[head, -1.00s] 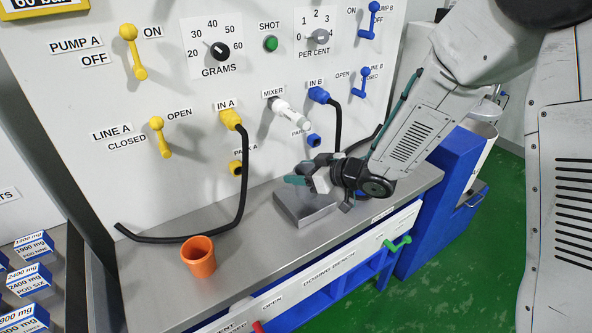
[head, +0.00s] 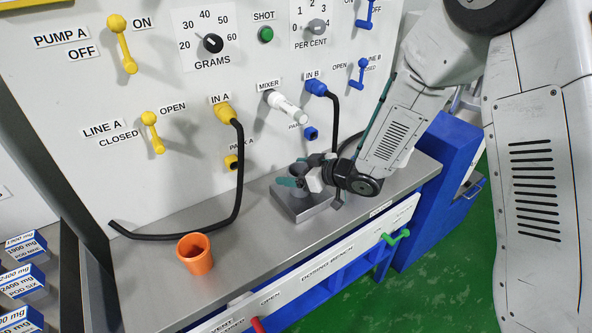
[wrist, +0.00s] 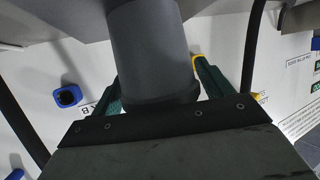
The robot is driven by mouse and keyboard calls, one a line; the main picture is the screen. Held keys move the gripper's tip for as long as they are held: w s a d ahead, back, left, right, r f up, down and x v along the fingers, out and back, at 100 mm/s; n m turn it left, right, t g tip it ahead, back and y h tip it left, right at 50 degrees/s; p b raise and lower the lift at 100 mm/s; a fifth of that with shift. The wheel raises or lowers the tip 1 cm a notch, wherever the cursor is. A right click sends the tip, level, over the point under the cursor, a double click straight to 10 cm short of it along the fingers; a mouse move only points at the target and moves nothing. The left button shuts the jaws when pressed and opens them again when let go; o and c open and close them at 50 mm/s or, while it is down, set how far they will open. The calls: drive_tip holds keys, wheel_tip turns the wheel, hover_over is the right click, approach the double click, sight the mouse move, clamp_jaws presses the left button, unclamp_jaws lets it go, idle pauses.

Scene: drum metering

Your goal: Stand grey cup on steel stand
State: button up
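The grey cup (wrist: 150,50) is a dark grey cylinder between my fingers in the wrist view. In the head view the grey cup (head: 299,172) appears upright at the steel stand, partly covered by my gripper. The steel stand (head: 318,208) is a low square block on the bench. My gripper (head: 296,175) reaches in from the right, with a teal finger on each side of the cup. In the wrist view my gripper (wrist: 160,88) looks open, with a gap beside the right finger. The cup's base contact is hard to make out.
An orange cup (head: 194,254) stands on the steel bench (head: 250,253) at the front left. A black hose (head: 190,235) hangs from IN A and lies along the bench behind it. The white mixer spout (head: 286,106) juts out above the stand. Bench between orange cup and stand is clear.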

drive_tip(key=shift+d, duration=0.1)
drive_tip(key=shift+r, duration=0.2)
drive_tip(key=v, duration=1.2)
drive_tip(key=s+d+r+m+t+h, duration=0.1)
drive_tip(key=s+d+r+m+h, duration=0.1)
drive_tip(key=d+r+m+h, duration=0.5)
drive_tip(key=s+d+r+t+h, duration=0.1)
drive_tip(key=d+r+h, duration=0.3)
drive_tip(key=d, duration=0.7)
drive_tip(key=s+r+m+g, duration=0.2)
drive_tip(key=s+g, duration=0.2)
drive_tip(key=s, duration=0.9)
drive_tip(key=s+r+m+g, duration=0.2)
drive_tip(key=s+g, duration=0.2)
drive_tip(key=s, duration=0.9)
drive_tip(key=shift+a, duration=0.35)
